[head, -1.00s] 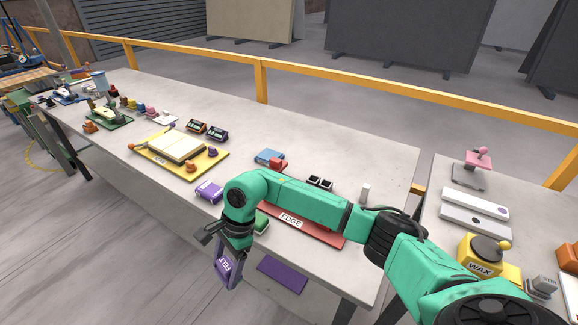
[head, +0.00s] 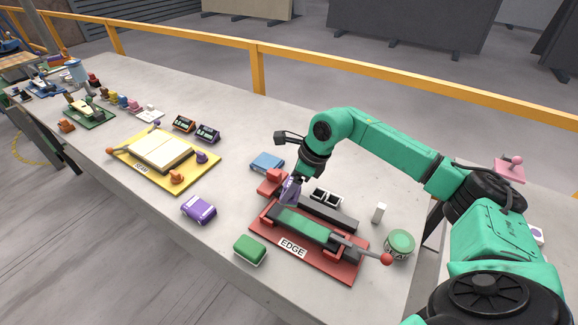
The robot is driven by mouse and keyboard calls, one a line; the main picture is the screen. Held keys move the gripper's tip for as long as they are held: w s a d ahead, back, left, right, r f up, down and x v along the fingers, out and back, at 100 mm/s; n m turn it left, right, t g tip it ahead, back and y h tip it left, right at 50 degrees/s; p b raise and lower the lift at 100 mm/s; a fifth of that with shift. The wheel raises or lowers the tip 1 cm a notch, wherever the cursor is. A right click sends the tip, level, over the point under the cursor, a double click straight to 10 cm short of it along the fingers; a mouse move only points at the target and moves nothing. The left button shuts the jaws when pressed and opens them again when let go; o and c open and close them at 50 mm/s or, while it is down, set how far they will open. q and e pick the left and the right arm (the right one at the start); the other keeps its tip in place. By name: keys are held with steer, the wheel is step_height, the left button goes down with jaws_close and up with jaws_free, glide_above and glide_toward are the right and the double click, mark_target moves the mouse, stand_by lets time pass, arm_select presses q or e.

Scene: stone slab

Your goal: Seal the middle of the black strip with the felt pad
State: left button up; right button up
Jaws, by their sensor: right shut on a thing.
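My right gripper (head: 293,182) is shut on the purple felt pad (head: 290,191), which is partly hidden by the fingers. It holds the pad at the left end of the red EDGE fixture (head: 262,236), close to a red block there. I cannot tell whether the pad touches anything. A dark strip (head: 342,216) runs along the back of the fixture, to the right of the pad. A green bar (head: 303,226) lies in front of it, between red clamps. My left gripper is out of view.
A purple block (head: 198,209), a green block (head: 249,251) and a blue block (head: 267,163) lie around the fixture. A red-knobbed lever (head: 385,259), a green round tin (head: 400,243) and a small white block (head: 379,213) are on the right. The yellow SEAM board (head: 128,160) stands left.

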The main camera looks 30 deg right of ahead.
mark_target(292, 200)
steer(key=shift+w+d+f, duration=0.2)
steer(key=shift+w+f, duration=0.1)
steer(key=shift+w, duration=0.05)
steer(key=shift+s+a+f+b, duration=0.1)
steer(key=shift+s+a+b, duration=0.25)
steer(key=shift+s, duration=0.25)
steer(key=shift+s+a+f+b, duration=0.1)
steer(key=shift+s+a+b, duration=0.25)
steer(key=shift+s, duration=0.2)
steer(key=shift+s+a+f+b, duration=0.15)
steer(key=shift+s+f+b, duration=0.35)
steer(key=shift+f+b, duration=0.3)
steer(key=shift+w+d+f+b, duration=0.2)
steer(key=shift+w+f, duration=0.1)
steer(key=shift+f, duration=0.35)
steer(key=shift+w+d+f+b, duration=0.15)
steer(key=shift+w+f, duration=0.15)
steer(key=shift+f, duration=0.3)
steer(key=shift+s+a+r, duration=0.1)
steer(key=shift+a, duration=0.05)
steer(key=shift+s, duration=0.1)
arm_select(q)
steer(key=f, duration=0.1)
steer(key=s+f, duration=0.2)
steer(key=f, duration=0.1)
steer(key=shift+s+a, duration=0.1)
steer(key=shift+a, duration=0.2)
